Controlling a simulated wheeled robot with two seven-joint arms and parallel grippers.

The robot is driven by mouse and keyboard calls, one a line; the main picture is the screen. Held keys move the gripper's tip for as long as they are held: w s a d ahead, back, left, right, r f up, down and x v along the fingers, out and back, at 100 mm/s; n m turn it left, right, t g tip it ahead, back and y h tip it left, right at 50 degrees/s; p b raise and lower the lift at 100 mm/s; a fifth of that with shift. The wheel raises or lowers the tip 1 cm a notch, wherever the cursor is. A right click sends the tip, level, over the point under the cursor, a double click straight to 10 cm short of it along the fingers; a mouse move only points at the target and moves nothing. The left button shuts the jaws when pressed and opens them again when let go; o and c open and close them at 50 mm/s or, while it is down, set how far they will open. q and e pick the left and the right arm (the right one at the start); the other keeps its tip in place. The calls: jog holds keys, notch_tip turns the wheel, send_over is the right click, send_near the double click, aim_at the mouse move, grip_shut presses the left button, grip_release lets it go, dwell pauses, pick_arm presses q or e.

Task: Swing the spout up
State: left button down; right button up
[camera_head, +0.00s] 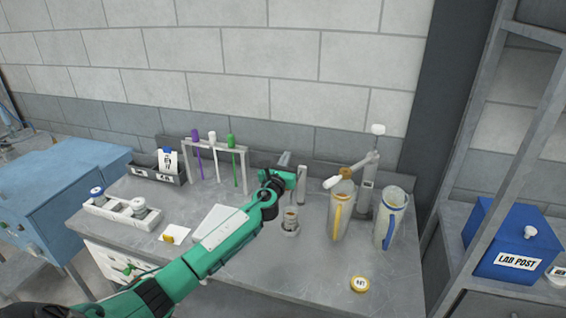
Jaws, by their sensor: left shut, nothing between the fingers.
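A grey dispenser post (366,190) stands at the back right of the bench. A slanted arm with a white tip (332,183), which looks like the spout, points down and left from it, over the yellow-handled jug (341,212). A white knob (377,129) tops a thin rod above the post. My left gripper (296,174) is shut and empty, left of the white tip and apart from it, near a short grey upright (301,186). My own wrist partly hides its fingers. My right gripper is not in view.
A blue-handled jug (391,222) stands right of the post. A small clear jar (290,221) is just below my left wrist. A rack with coloured rods (217,146) stands at the back left.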

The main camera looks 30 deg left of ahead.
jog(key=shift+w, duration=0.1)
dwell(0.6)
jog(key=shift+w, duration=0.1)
